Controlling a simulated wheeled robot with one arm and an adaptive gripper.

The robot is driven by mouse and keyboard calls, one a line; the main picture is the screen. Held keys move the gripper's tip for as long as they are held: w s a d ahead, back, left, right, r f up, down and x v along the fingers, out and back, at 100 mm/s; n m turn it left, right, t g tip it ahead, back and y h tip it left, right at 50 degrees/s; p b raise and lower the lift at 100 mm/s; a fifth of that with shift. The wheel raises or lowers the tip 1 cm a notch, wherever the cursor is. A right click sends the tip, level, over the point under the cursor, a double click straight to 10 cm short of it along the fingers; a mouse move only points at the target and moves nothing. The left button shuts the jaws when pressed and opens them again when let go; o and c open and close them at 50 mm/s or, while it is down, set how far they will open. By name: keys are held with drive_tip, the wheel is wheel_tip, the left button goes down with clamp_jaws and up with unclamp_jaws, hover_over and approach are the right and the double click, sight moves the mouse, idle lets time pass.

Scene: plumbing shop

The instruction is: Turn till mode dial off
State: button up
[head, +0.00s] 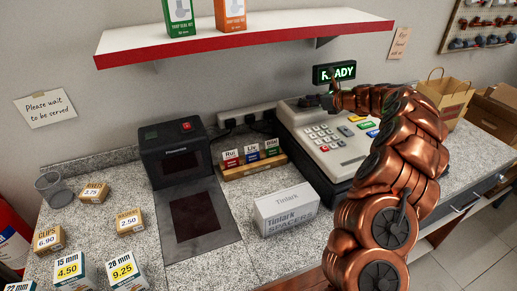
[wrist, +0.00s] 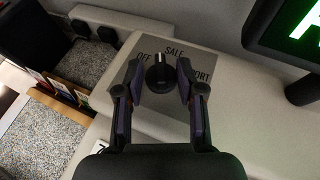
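The mode dial (wrist: 159,72) is a black round knob with a pale pointer line on a grey plate marked OFF, SALE and a partly hidden word ending in PORT. Its pointer is toward SALE. My gripper (wrist: 159,78) is open in the wrist view, with one finger on each side of the dial; I cannot tell if they touch it. My arm reaches over the till's right side, and the dial is hidden there.
A red-edged shelf (head: 245,37) hangs above the counter. A Tinlark box (head: 286,211) and a small rack of cards (head: 252,167) stand left of the till. A paper bag (head: 445,92) stands to the right. The display's post (wrist: 301,90) is close on the right in the wrist view.

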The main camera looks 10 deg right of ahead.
drive_tip(key=shift+s+a+f+m+t+h+b, duration=0.15)
drive_tip(key=shift+m+t+h+b, duration=0.4)
drive_tip(key=shift+m+h+b, duration=0.8)
drive_tip(key=shift+a+m+t+h+b, duration=0.25)
drive_tip(key=shift+m+t+h+b, duration=0.5)
drive_tip(key=shift+b, duration=1)
drive_tip(key=shift+m+h, duration=0.3)
drive_tip(key=shift+h, duration=0.1)
drive_tip(key=v, duration=0.5)
drive_tip(key=b+v, duration=0.1)
drive_tip(key=v, duration=0.1)
drive_tip(key=shift+s+d+r, duration=0.15)
drive_tip(key=shift+s+r, duration=0.1)
drive_tip(key=shift+r, duration=0.15)
drive_tip(key=shift+s+a+r, duration=0.25)
drive_tip(key=shift+a+r, duration=0.05)
drive_tip(key=shift+a, duration=0.1)
drive_tip(key=s+a+n+g+y, duration=0.2)
drive_tip(key=s+a+n+g, duration=0.1)
drive_tip(key=s+a+n, duration=0.5)
drive_tip(key=s+a+f+n+g+y+p, duration=0.1)
drive_tip(key=s+a+n+g, duration=0.3)
drive_tip(key=s+a+n, duration=0.4)
drive_tip(key=shift+s+a+n+y, duration=0.4)
drive_tip(key=shift+a+n+y, duration=0.25)
drive_tip(key=shift+a, duration=3.05)
drive_tip(key=shift+f, duration=0.1)
